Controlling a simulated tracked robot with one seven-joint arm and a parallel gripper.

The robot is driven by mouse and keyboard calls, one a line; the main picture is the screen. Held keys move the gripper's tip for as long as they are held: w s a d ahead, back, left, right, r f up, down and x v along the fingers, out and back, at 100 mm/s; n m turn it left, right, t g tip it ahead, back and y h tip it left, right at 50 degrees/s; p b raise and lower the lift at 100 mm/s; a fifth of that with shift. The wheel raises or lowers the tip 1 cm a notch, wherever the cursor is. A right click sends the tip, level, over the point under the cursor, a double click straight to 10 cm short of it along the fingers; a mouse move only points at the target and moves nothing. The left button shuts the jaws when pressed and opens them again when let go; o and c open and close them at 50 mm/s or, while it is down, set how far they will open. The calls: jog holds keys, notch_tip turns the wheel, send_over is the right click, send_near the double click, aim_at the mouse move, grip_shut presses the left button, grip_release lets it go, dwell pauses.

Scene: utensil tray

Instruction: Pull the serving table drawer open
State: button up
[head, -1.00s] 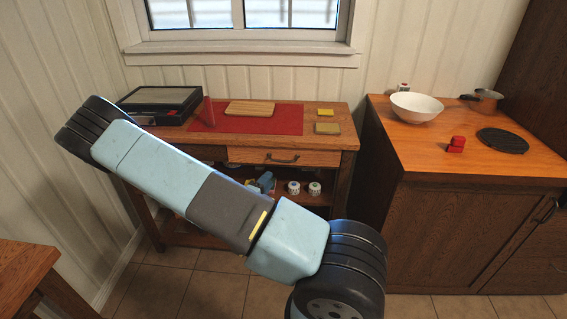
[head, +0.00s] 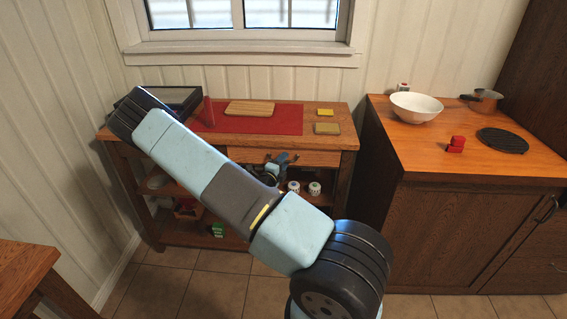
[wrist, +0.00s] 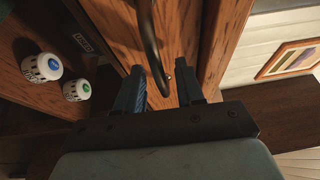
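The serving table (head: 344,143) stands under the window, with a wooden drawer front (head: 318,159) below its top. The drawer looks shut. Its dark curved handle (wrist: 150,42) shows in the wrist view and is mostly hidden behind my gripper in the head view. My gripper (head: 277,164) is in front of the drawer at handle height. In the wrist view my gripper (wrist: 161,88) has its two fingers spread apart. The handle's lower end lies between them in the picture; I see neither finger closed on it.
The tabletop holds a red mat (head: 287,120), a cutting board (head: 250,108) and a dark tray at left, partly behind my arm. White jars (head: 314,188) stand on the shelf below. A wooden cabinet (head: 440,220) with a white bowl (head: 416,106) stands to the right.

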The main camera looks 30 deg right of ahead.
jog(key=shift+w+d, duration=0.1)
jog(key=shift+d, duration=0.05)
grip_shut()
dwell(0.4)
